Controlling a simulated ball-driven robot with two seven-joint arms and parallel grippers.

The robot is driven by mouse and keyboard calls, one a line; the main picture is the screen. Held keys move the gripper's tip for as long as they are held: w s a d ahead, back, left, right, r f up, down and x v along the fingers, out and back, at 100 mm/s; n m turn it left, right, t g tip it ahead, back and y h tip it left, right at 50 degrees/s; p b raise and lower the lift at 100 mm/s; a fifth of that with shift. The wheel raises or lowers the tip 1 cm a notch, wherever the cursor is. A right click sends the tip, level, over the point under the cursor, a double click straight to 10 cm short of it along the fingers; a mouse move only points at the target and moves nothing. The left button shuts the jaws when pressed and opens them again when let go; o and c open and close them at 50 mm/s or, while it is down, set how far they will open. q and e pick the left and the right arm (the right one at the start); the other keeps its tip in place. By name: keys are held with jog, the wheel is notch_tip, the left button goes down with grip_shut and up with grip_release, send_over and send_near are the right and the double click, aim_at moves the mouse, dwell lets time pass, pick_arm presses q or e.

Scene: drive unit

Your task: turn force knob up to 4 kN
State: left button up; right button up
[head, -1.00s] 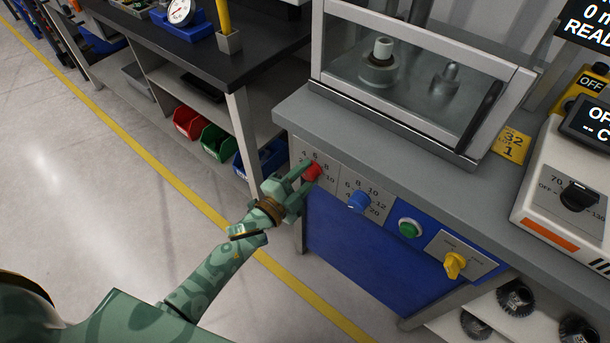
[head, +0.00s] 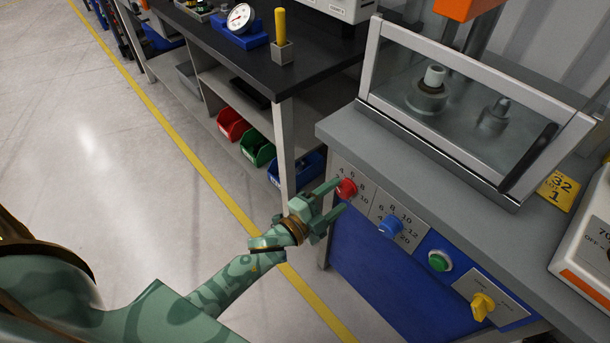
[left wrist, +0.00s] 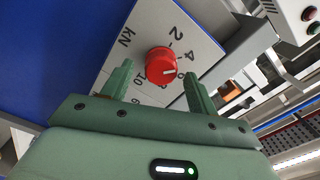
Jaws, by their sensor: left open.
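The red force knob (head: 346,188) sits on a grey plate marked in kN at the left end of the press's front panel. In the left wrist view the knob (left wrist: 162,66) shows a pale pointer line that seems to point near the 6. My left gripper (head: 333,202) is open, with its fingers towards the knob. In the wrist view its fingertips (left wrist: 157,72) lie on either side of the knob, with gaps between. It holds nothing. Part of the scale is hidden by the knob and fingers. My right gripper is not in view.
To the right on the panel are a blue knob (head: 390,227), a green button (head: 439,261) and a yellow knob (head: 482,306). The press's clear guard (head: 470,100) stands above. A dark-topped bench (head: 265,70) with coloured bins is at left. The floor left of the panel is clear.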

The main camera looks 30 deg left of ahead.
pick_arm(q)
jog(key=p+v, duration=0.2)
jog(key=v, duration=1.2)
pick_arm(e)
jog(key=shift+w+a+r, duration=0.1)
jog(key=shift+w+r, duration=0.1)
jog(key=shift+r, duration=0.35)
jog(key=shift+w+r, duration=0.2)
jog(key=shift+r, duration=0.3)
pick_arm(q)
jog(key=shift+s+r, duration=0.1)
jog(key=s+a+f+n+g+y, duration=0.2)
jog(key=s+f+n+g+y, duration=0.25)
jog(key=f, duration=0.65)
jog(key=s+a+f+n+g+y, duration=0.1)
jog(key=s+a+f+n+g, duration=0.2)
jog(key=s+f+n, duration=0.55)
jog(key=s+f+g, duration=0.4)
jog(key=s+f, duration=0.2)
jog(key=s, duration=0.6)
jog(key=s+f+g+p, duration=0.1)
jog(key=s+f+g, duration=0.4)
jog(key=s, duration=0.8)
notch_tip(320, 180, down, 2)
jog(key=shift+s+d+f+y, duration=0.1)
jog(key=shift+s+d+y, duration=0.15)
jog(key=shift+s+y, duration=0.1)
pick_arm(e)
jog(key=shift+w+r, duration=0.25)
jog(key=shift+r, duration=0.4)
